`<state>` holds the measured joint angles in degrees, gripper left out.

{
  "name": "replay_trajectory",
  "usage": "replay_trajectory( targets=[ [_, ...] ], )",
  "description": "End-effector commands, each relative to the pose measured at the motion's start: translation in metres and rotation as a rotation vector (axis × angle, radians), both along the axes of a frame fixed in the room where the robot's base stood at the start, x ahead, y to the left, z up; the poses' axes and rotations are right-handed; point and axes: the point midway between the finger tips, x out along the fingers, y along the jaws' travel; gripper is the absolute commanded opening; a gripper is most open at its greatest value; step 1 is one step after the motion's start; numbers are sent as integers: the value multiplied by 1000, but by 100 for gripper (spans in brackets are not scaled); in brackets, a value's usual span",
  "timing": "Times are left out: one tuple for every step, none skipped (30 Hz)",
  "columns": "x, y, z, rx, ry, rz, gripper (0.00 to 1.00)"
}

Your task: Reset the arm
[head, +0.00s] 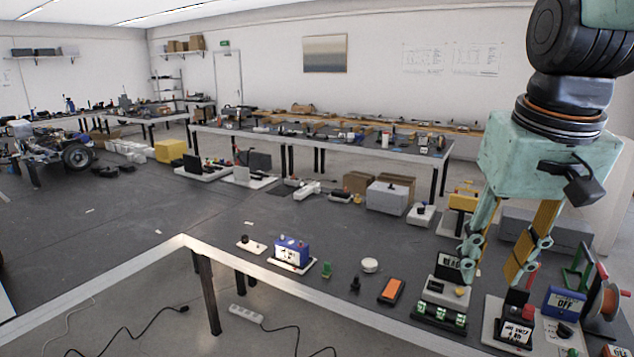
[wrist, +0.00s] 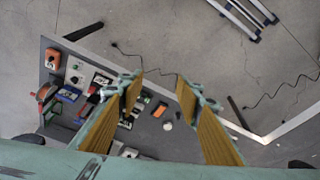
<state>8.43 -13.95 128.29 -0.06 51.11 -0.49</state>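My gripper (head: 494,279) hangs from my teal arm at the right of the head view, its two teal and yellow fingers pointing down over the right end of the dark workbench (head: 330,240). The fingers stand apart with nothing between them. In the wrist view the gripper (wrist: 160,80) also shows a clear gap between its fingertips, with bench and floor visible through it. The fingers are above the bench; their exact height over the devices is hard to tell.
Below the fingers stand several small devices, including a BLACK-labelled box (head: 449,265), an orange-topped device (head: 391,290), a blue OFF box (head: 564,302) and a cable reel (head: 603,300). A blue box (head: 291,250) stands further left.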

Motion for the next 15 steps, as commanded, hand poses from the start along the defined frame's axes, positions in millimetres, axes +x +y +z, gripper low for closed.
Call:
replay_trajectory(
  targets=[
    [-10, 5, -1, -1, -5, 8, 33],
    [-15, 7, -1, -1, -9, 11, 33],
    [-21, 10, -1, -2, -12, 17, 33],
    [-26, 13, -2, -1, -15, 21, 33],
    [-32, 15, -2, -2, -17, 25, 33],
    [-38, 18, -3, -3, -20, 31, 33],
    [-43, 20, -3, -3, -23, 35, 33],
    [-48, 22, -4, -2, -26, 39, 33],
    [-55, 25, -5, -3, -29, 44, 33],
    [-60, 27, -6, -3, -32, 48, 33],
    [-65, 29, -7, -4, -35, 52, 33],
    [-72, 32, -8, -4, -38, 57, 33],
    [-77, 34, -9, -4, -40, 62, 33],
    [-82, 36, -10, -3, -43, 66, 33],
    [-88, 38, -12, -4, -47, 71, 33]
  ],
)
